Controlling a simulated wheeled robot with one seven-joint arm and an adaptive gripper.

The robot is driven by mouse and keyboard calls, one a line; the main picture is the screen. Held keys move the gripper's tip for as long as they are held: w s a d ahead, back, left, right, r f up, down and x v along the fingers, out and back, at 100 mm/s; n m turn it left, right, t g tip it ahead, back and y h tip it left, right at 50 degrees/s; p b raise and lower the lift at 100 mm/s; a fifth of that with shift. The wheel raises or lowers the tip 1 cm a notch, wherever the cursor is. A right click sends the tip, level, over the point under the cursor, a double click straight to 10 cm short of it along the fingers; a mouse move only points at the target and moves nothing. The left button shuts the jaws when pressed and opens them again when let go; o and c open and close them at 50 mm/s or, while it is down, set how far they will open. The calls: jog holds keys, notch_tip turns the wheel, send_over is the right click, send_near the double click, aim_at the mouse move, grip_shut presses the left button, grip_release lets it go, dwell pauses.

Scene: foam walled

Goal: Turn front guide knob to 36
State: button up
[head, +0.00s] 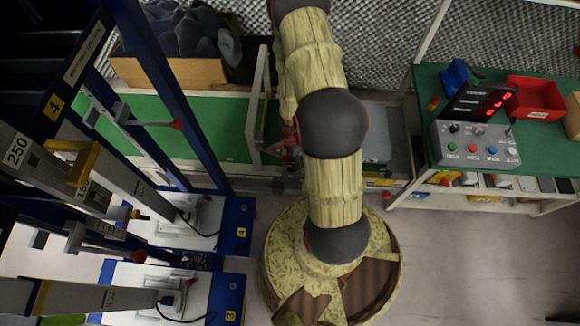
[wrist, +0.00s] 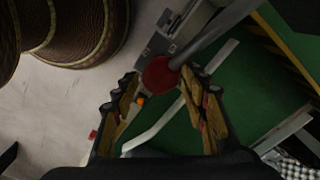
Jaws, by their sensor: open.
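A round dark red knob (wrist: 160,76) shows in the wrist view at the end of a grey metal bracket and rail. My gripper (wrist: 162,84) is open, with one finger to the left of the knob and one to its right. The knob appears between the fingertips in the picture; I cannot tell how far ahead of them it is, and no contact is visible. A small orange part (wrist: 140,101) sits just below the knob. No readable scale or number shows there. In the head view my arm hides much of the gripper area.
A green conveyor bed (head: 205,127) with a white guide rail lies behind my arm. Blue frames (head: 150,85) stand at the left. A green table (head: 430,92) at the right carries a control box (head: 475,146) and a red bin (head: 543,97).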

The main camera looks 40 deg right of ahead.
aim_at(291, 166)
jog(key=shift+f+b, duration=1.5)
jog(key=shift+f, duration=1.15)
jog(key=shift+c, duration=1)
grip_shut()
jog(key=shift+m+p, duration=0.8)
jog(key=shift+m, duration=1.4)
jog(key=shift+o, duration=1)
grip_release()
